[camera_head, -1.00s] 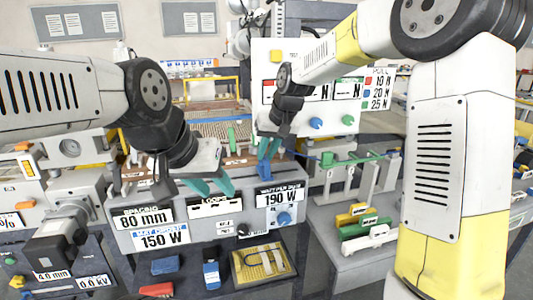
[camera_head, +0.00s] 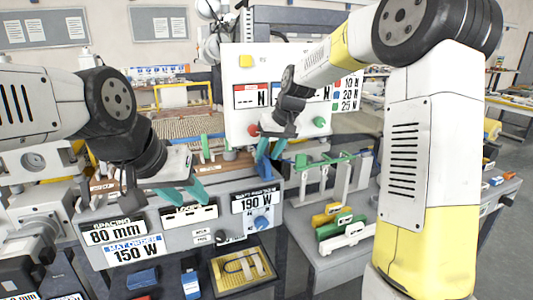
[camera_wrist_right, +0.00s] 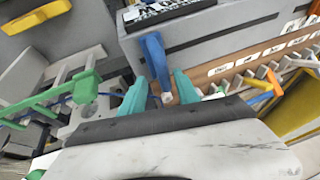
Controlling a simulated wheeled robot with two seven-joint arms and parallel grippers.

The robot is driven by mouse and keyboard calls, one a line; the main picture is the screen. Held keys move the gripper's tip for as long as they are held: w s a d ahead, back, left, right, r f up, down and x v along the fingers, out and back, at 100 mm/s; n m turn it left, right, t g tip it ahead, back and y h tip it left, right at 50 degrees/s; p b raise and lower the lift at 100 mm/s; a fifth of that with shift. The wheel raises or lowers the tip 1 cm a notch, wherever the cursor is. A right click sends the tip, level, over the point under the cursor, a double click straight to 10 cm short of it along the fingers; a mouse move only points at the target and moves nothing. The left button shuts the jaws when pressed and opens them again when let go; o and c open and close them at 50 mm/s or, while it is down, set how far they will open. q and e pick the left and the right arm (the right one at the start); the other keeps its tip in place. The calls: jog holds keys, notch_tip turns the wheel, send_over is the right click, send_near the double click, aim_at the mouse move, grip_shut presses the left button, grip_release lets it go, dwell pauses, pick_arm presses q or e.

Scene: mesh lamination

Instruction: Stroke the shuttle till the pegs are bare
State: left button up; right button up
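A blue upright handle (camera_wrist_right: 154,58) with a pale tip stands at the front end of the brown rail in the right wrist view. I cannot tell whether it is the shuttle. My right gripper (camera_wrist_right: 160,93) has its teal fingers spread on either side of it, with gaps showing. In the head view the right gripper (camera_head: 269,158) is over the console's right end. Pegs (camera_wrist_right: 262,72) of several colours line the labelled rail (camera_wrist_right: 225,68). My left gripper (camera_head: 183,193) is open and empty in front of the console. The left arm hides part of the mesh bed.
The grey console (camera_head: 205,233) shows 80 mm, 150 W and 190 W. A white panel (camera_head: 240,62) with knobs stands behind it. A green-barred rack (camera_head: 325,160) and coloured blocks (camera_head: 335,215) sit on the right bench. A yellow tray (camera_head: 243,268) lies below the console.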

jog(key=v, duration=0.7)
jog(key=shift+r, duration=0.35)
jog(key=shift+s+d, duration=0.15)
jog(key=shift+s, duration=0.05)
jog(key=s+d+f+m+t, duration=0.1)
jog(key=s+d, duration=0.4)
jog(key=s, duration=0.8)
jog(key=s+d+f+m+t+h, duration=0.1)
jog(key=s+d, duration=0.4)
jog(key=s, duration=0.9)
jog(key=shift+m+t, duration=0.4)
jog(key=shift+m, duration=0.2)
pick_arm(q)
jog(key=shift+c, duration=0.2)
pick_arm(e)
jog(key=shift+s+d, duration=0.1)
jog(key=shift+s, duration=0.05)
